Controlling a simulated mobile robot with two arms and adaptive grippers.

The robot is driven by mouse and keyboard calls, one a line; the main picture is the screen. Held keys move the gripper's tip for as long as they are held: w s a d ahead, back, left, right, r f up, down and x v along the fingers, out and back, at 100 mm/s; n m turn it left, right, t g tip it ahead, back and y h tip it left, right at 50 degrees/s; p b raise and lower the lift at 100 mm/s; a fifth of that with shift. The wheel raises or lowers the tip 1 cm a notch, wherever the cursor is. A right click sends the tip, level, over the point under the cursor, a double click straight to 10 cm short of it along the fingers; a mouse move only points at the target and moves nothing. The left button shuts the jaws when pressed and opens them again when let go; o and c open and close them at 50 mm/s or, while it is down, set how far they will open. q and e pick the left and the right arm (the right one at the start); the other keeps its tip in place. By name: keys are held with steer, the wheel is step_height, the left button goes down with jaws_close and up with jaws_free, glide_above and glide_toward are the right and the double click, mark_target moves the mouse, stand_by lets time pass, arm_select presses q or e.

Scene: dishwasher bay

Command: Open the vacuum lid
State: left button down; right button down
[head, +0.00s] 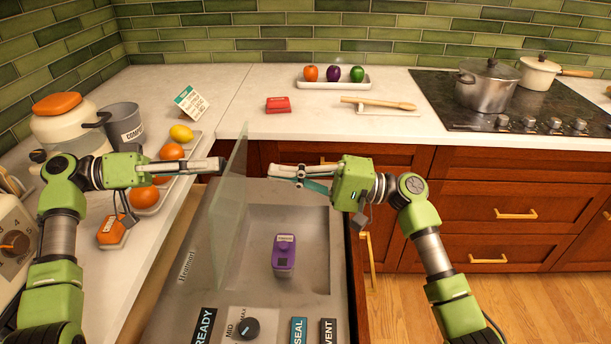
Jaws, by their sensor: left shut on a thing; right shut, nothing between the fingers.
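The vacuum lid (229,205) is a clear, greenish glass panel. It stands raised, nearly upright, along the left side of the grey vacuum drawer (190,290). The drawer's recessed chamber is exposed and holds a purple labelled item (284,256). My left gripper (219,164) is shut on the lid near its upper part, coming from the left; the exact contact is small and hard to see. My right gripper (273,172) is shut and empty, to the right of the lid and apart from it, above the chamber's far edge.
A dial (247,327) and READY, SEAL and VENT labels sit at the drawer's front. Oranges, a lemon (181,133), a compost bin (122,124) and a jar crowd the left counter. A red block (278,105), a vegetable tray and a wooden spoon lie on the back counter.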

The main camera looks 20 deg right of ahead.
mark_target(234, 166)
arm_select(q)
steer(key=shift+f, duration=0.7)
arm_select(e)
steer(key=x, duration=0.6)
steer(key=shift+w+a, duration=0.1)
arm_select(q)
steer(key=shift+s+r, duration=0.1)
steer(key=shift+s, duration=0.05)
arm_select(e)
steer(key=shift+x, duration=0.85)
arm_select(q)
steer(key=c, duration=1.8)
jaws_free()
steer(key=shift+c, duration=0.2)
arm_select(e)
steer(key=shift+a+r, duration=0.1)
arm_select(q)
steer(key=shift+o, duration=0.6)
steer(key=shift+r, duration=0.15)
steer(key=shift+w+r, duration=0.1)
steer(key=shift+w, duration=0.1)
